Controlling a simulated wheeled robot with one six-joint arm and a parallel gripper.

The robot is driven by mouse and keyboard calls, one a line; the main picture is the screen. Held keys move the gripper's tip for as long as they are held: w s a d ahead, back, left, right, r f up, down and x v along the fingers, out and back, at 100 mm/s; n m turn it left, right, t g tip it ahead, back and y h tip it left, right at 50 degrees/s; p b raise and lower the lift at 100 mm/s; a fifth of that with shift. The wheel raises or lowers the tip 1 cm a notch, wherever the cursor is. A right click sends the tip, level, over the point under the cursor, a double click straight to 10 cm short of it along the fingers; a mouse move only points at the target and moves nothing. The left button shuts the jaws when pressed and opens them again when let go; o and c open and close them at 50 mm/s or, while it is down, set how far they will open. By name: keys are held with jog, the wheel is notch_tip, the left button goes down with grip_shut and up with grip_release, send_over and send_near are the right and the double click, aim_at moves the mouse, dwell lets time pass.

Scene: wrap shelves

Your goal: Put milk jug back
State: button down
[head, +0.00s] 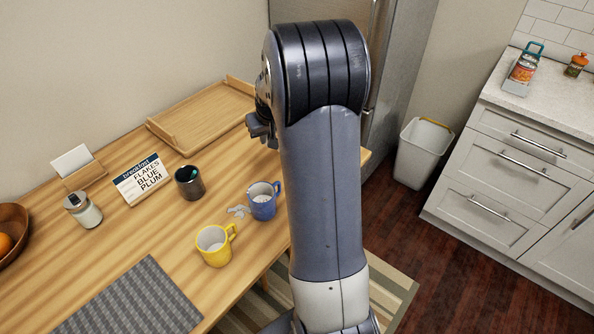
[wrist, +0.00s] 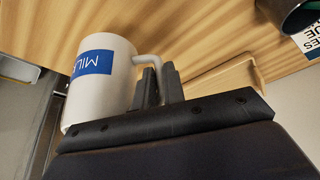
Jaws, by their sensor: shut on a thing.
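The milk jug (wrist: 112,65) is white with a blue label that reads upside down in the wrist view. My gripper (wrist: 158,86) is shut on its handle, on the right side of the jug in that view. In the head view the jug is hidden behind my arm, and only a dark part near my wrist shows at the arm's left edge, over the table. The wrist view shows table wood behind the jug; I cannot tell whether the jug touches the table.
A wooden tray (head: 200,118) lies at the back of the table (head: 120,232). A dark mug (head: 189,183), blue mug (head: 263,201), yellow mug (head: 215,246) and breakfast sign (head: 144,179) stand nearer. A fridge (head: 392,70) and white bin (head: 423,153) are beyond the table.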

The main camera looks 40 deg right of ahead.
jog(key=f, duration=0.3)
jog(key=d+f, duration=0.1)
jog(key=f, duration=0.2)
jog(key=d+f, duration=0.1)
jog(key=f, duration=0.2)
jog(key=shift+s, duration=0.15)
jog(key=shift+f, duration=0.2)
jog(key=c, duration=1.5)
grip_release()
jog(key=shift+r, duration=0.1)
